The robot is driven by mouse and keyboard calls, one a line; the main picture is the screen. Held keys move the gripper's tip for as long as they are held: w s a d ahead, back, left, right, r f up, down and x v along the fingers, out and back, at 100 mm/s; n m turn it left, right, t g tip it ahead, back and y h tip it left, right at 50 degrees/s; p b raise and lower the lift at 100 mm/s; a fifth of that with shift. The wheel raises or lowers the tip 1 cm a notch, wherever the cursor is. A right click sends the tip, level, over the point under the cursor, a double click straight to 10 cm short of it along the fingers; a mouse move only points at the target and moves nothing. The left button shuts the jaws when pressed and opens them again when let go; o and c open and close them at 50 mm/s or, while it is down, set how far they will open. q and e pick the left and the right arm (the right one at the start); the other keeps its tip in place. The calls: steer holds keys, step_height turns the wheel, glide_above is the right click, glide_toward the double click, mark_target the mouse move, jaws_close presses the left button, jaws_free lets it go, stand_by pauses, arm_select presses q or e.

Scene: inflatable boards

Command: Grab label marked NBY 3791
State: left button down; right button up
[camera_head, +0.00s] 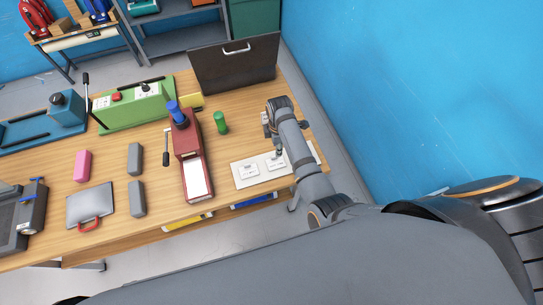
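A white sheet (240,182) lies on the wooden table near its front right corner. Small white labels (249,170) sit on it in a row; their print is too small to read, so I cannot tell which one is NBY 3791. My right arm reaches over the sheet from the right and hides part of it. My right gripper (278,152) points down just above a label (275,163) near the middle of the sheet. Its fingertips are too small to show whether they are open or touching the label. My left gripper is out of view.
A red press (189,150) and a green cylinder (221,122) stand left of the sheet. A dark panel with a white handle (235,70) stands behind. Grey blocks (136,198), a pink block (83,166) and a grey board (85,207) lie further left. A blue wall (400,90) is at right.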

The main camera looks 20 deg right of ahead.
step_height(320, 180, up, 2)
steer(key=a+n, duration=0.1)
steer(key=n, duration=0.1)
glide_above(274, 157)
step_height(274, 157, down, 5)
steer(key=shift+w+a+f, duration=0.15)
steer(key=shift+f, duration=0.3)
steer(key=f+b, duration=0.5)
steer(key=shift+d, duration=0.3)
steer(key=shift+r, duration=0.15)
jaws_close()
